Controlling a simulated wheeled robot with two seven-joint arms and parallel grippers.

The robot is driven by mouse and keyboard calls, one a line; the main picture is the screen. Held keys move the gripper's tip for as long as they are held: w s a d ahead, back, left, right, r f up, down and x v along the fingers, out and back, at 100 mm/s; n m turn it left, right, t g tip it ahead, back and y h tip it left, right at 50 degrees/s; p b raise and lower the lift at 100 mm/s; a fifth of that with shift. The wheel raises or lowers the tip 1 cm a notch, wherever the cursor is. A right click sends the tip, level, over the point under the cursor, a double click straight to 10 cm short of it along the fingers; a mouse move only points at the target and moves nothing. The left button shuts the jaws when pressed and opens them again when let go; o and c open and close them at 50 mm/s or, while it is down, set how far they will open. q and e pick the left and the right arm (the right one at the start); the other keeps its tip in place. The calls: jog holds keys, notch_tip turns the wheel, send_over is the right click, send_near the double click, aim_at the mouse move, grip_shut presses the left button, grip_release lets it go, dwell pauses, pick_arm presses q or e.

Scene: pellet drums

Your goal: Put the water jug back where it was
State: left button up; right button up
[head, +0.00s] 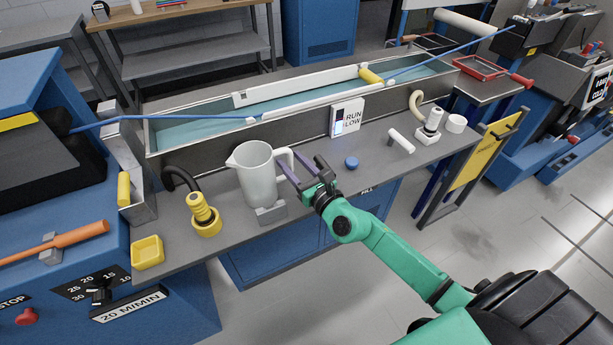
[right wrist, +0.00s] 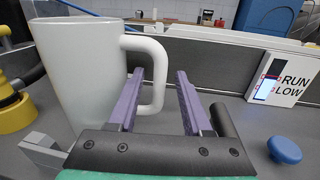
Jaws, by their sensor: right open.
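The water jug (head: 258,178) is a white pitcher with a spout at its left and a handle at its right. It stands upright on the grey counter (head: 330,210), behind a small grey block (head: 271,213). My right gripper (head: 291,160) is open at the handle side of the jug. In the right wrist view the jug (right wrist: 78,80) fills the left part, and its handle's outer bar shows between the two purple fingers of my right gripper (right wrist: 161,75). I cannot tell whether the fingers reach around the handle or stop short of it. My left gripper is not in view.
A yellow-capped fitting (head: 203,215) and a yellow tray (head: 147,252) are left of the jug. A blue knob (head: 351,162) and a "RUN LOW" sign (head: 347,117) are to the right. A long water trough (head: 300,103) runs behind.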

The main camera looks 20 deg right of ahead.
jog(key=b+v, duration=0.1)
jog(key=v, duration=0.6)
jog(key=shift+s+f, duration=0.15)
jog(key=shift+s, duration=0.4)
jog(key=shift+r, duration=0.2)
